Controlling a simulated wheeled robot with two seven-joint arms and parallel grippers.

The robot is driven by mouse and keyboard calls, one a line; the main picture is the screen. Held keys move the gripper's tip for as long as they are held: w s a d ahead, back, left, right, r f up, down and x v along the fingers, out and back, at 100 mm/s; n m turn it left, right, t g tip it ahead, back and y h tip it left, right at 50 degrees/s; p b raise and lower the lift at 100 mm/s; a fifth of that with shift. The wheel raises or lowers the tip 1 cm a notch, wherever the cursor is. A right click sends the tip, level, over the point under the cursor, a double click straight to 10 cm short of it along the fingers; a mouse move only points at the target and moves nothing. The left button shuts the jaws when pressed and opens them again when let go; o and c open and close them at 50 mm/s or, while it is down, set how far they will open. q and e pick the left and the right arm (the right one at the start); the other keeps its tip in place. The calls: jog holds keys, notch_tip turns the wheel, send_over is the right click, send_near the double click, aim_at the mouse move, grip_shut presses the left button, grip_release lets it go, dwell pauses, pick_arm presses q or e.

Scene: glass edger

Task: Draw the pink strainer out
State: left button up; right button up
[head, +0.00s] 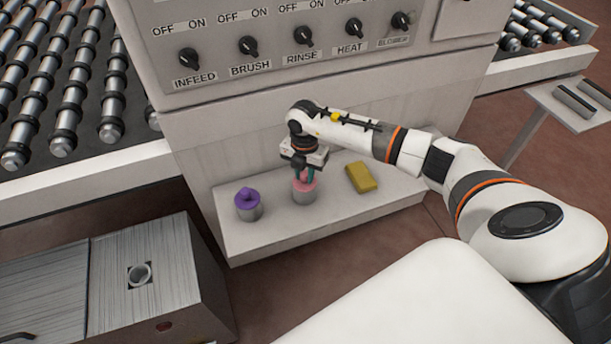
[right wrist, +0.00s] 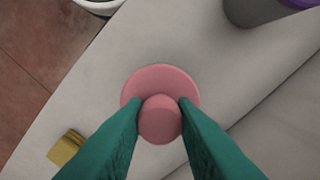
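The pink strainer (head: 304,185) sits at the top of a grey cup (head: 304,196) on the low pale shelf in the head view. In the right wrist view the strainer (right wrist: 160,76) is a round pink disc with a knob. My right gripper (head: 304,174) points down over it. Its teal fingers (right wrist: 160,112) lie against both sides of the knob, with no gap visible. The disc hides the cup in the wrist view. My left gripper is not in view.
A purple-topped grey cup (head: 248,205) stands left of the strainer, and a yellow block (head: 361,177) lies to its right on the shelf (head: 270,238). The machine's panel with knobs (head: 300,45) rises behind. A metal box with a round hole (head: 150,270) is at lower left.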

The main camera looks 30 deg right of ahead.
grip_shut()
jog(key=shift+r+p, duration=0.65)
jog(key=shift+r, duration=0.1)
jog(key=shift+r+p, duration=2.8)
jog(key=shift+r, duration=0.8)
notch_tip(320, 180, up, 4)
jog(key=p, duration=0.3)
